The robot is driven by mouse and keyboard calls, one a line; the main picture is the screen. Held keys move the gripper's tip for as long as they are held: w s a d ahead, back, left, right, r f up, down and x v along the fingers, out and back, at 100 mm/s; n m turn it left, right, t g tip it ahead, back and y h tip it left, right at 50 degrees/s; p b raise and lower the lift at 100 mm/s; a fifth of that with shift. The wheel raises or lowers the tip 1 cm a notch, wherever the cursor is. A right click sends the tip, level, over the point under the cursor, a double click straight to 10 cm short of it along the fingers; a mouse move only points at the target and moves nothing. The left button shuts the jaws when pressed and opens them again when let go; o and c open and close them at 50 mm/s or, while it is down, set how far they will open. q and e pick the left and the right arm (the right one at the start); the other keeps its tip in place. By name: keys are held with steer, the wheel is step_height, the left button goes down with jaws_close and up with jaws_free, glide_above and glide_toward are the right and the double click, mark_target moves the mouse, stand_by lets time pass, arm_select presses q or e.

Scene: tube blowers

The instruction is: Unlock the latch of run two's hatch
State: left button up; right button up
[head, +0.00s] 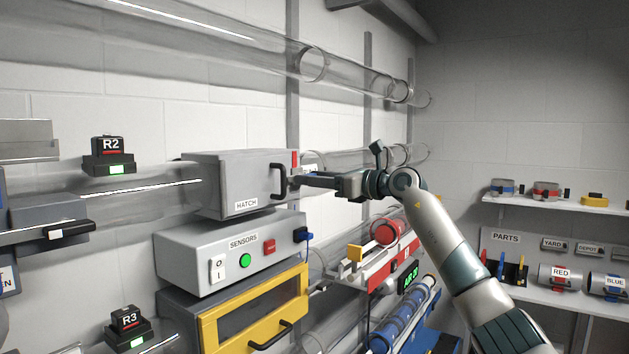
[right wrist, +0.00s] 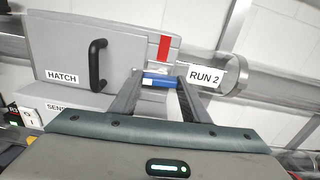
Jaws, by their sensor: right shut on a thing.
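The run two hatch (head: 235,180) is a grey box with a black handle (head: 278,181), set on the clear tube beside the R2 sign (head: 112,146). It also shows in the right wrist view (right wrist: 70,50), with a red strip on its upper right. A small latch with a blue part (right wrist: 155,81) sits at the hatch's right edge, beside the RUN 2 label (right wrist: 205,76). My right gripper (head: 298,181) reaches the hatch from the right. Its fingers (right wrist: 160,76) are shut on the latch, which the gripper hides in the head view. My left gripper is out of view.
A sensor box (head: 228,257) with a switch and green and red buttons is right below the hatch. A yellow-framed door (head: 255,318) is lower. Clear tubes (head: 250,45) run above. Parts shelves (head: 560,300) stand at the right.

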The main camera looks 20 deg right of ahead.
steer(key=n+b, duration=0.4)
steer(key=n, duration=1.3)
steer(key=shift+n, duration=0.3)
stand_by(0.4)
steer(key=o, duration=1)
steer(key=shift+o, duration=0.2)
steer(key=shift+s+d, duration=0.1)
